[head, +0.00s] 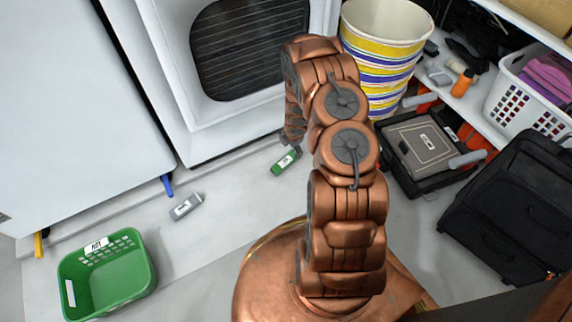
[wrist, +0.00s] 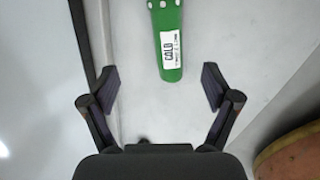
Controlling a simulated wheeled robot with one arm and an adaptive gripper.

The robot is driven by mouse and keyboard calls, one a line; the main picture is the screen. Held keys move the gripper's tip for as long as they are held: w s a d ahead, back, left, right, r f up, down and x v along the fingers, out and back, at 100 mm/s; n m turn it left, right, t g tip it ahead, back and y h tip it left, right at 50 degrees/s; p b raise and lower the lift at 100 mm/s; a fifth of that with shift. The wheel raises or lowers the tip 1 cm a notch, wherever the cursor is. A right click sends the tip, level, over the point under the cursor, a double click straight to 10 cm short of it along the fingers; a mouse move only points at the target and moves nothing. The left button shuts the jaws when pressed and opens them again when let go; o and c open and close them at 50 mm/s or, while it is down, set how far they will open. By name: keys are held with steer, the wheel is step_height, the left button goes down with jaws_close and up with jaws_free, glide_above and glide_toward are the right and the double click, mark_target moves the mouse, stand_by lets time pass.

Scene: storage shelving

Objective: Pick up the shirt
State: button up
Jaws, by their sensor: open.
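Folded pink-purple cloth (head: 548,78) lies in a white perforated basket (head: 528,107) on the shelf at the upper right of the head view. I cannot tell whether it is a shirt. No other clear cloth shows. My gripper (wrist: 160,86) is open and empty in the wrist view, pointing at the floor. In the head view it is largely hidden behind my arm, left of the arm and well away from the cloth. Ahead, between the fingers' lines, lies a green item labelled COLD (wrist: 170,40). A green labelled item also shows near my gripper in the head view (head: 286,162).
A green basket (head: 75,303) stands on the floor at lower left, with a grey labelled bottle (head: 187,206) nearby. A white appliance (head: 175,60) lines the back. Striped buckets (head: 385,50), an open black case (head: 400,180) and a black suitcase (head: 515,205) crowd the right.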

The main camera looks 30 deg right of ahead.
steer(key=n+y, duration=0.1)
glide_above(284, 161)
steer(key=s, duration=0.2)
step_height(284, 161, down, 5)
steer(key=shift+r+b, duration=0.15)
steer(key=shift+b, duration=0.2)
steer(key=shift+b+x, duration=1.3)
steer(key=shift+x, duration=2.35)
steer(key=shift+w+d, duration=0.15)
steer(key=shift+d, duration=0.05)
steer(key=c, duration=1.4)
steer(key=shift+o, duration=0.2)
steer(key=shift+r, duration=0.15)
